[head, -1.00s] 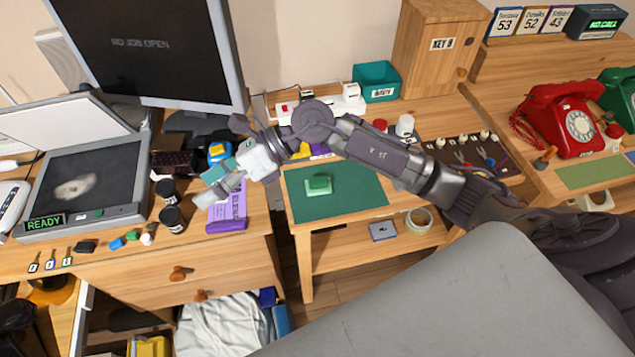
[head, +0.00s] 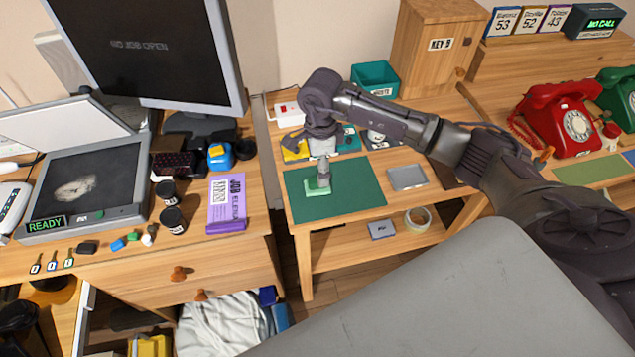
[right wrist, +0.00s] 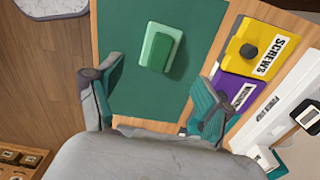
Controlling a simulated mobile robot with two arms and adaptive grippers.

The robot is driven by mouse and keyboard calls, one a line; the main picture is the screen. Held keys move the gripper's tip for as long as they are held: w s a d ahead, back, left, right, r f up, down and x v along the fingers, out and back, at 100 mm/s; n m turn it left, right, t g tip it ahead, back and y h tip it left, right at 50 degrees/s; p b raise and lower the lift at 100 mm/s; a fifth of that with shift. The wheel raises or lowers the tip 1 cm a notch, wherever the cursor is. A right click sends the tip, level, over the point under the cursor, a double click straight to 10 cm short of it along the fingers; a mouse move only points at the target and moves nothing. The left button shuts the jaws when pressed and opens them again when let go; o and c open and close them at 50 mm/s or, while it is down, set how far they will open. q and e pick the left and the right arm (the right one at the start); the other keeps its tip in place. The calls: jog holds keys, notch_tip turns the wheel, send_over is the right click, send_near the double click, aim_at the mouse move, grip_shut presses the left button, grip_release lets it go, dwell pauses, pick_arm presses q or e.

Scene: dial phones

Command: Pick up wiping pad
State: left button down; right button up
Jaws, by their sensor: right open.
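The green wiping pad, I take it, is the small light-green block with a darker raised grip (head: 316,191) on the dark green mat (head: 357,194). In the right wrist view the pad (right wrist: 155,47) lies flat, ahead of the fingertips. My right gripper (head: 324,168) points down over the pad and partly covers it in the head view. In the right wrist view its two teal-lined fingers (right wrist: 156,72) are apart with only mat between them. I cannot tell its exact height above the pad. My left gripper is not in view.
Behind the mat are a yellow screws container (right wrist: 256,48) and a purple one (right wrist: 240,94). A grey tray (head: 408,178) lies right of the mat. A teal waste bin (head: 375,76) stands at the back. A tape roll (head: 418,220) is on the lower shelf.

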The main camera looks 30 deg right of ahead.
aim_at(317, 180)
jog(key=f, duration=0.2)
jog(key=a+f+p, duration=0.1)
jog(key=f, duration=0.1)
jog(key=shift+f, duration=0.4)
jog(key=shift+d+f, duration=0.1)
jog(key=shift+f, duration=0.35)
jog(key=c, duration=1.2)
jog(key=shift+c, duration=0.2)
jog(key=shift+r, duration=0.1)
jog(key=shift+r, duration=0.55)
notch_tip(317, 180, up, 3)
jog(key=shift+f+b, duration=0.1)
jog(key=shift+b, duration=0.25)
jog(key=s+d+r, duration=0.2)
jog(key=s, duration=0.1)
jog(key=s+d+r+b, duration=0.1)
jog(key=s+d+r, duration=0.1)
jog(key=s, duration=0.1)
jog(key=s+d+r+b, duration=0.1)
jog(key=s+d+r, duration=0.1)
jog(key=s+r, duration=0.1)
jog(key=shift+s, duration=0.55)
